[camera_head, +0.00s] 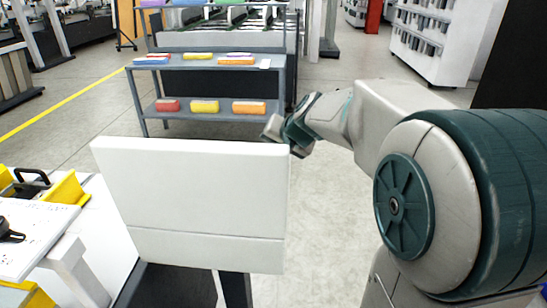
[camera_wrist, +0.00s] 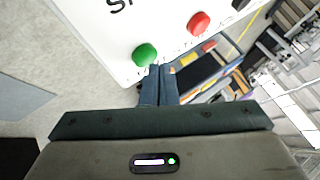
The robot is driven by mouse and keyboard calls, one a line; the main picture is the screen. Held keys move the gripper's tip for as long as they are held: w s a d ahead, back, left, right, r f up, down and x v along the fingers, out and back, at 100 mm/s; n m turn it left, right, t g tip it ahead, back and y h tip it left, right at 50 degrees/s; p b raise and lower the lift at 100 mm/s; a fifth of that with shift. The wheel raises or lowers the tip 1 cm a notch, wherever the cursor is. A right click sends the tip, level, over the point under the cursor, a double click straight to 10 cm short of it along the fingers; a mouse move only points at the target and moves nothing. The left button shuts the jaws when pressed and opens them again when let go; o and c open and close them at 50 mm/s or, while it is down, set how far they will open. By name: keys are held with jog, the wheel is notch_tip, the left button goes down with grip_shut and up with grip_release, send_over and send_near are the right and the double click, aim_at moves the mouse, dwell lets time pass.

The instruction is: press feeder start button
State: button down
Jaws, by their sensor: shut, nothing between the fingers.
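The green button (camera_wrist: 145,55) sits near the lower corner of a white control panel (camera_wrist: 110,45) in the wrist view. My gripper (camera_wrist: 159,70) is shut and empty. Its fingertips are just to the right of and below the green button; I cannot tell whether they touch it. A red button (camera_wrist: 199,22) is further up and right, with part of a dark control (camera_wrist: 241,4) at the top edge. In the head view I see only the plain back of the white panel (camera_head: 190,195). It hides the buttons and my fingertips.
A grey shelf rack (camera_head: 205,62) with coloured boxes stands beyond the panel. A white cabinet (camera_head: 448,35) stands at the back right. Open floor (camera_head: 325,200) lies between the panel and my arm.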

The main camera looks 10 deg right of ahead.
jog(key=shift+f+b, duration=0.45)
jog(key=shift+b, duration=0.1)
dwell(0.6)
jog(key=shift+r, duration=0.1)
jog(key=shift+r+p, duration=0.65)
jog(key=shift+r, duration=0.15)
jog(key=shift+r+p, duration=1.9)
jog(key=shift+r, duration=0.65)
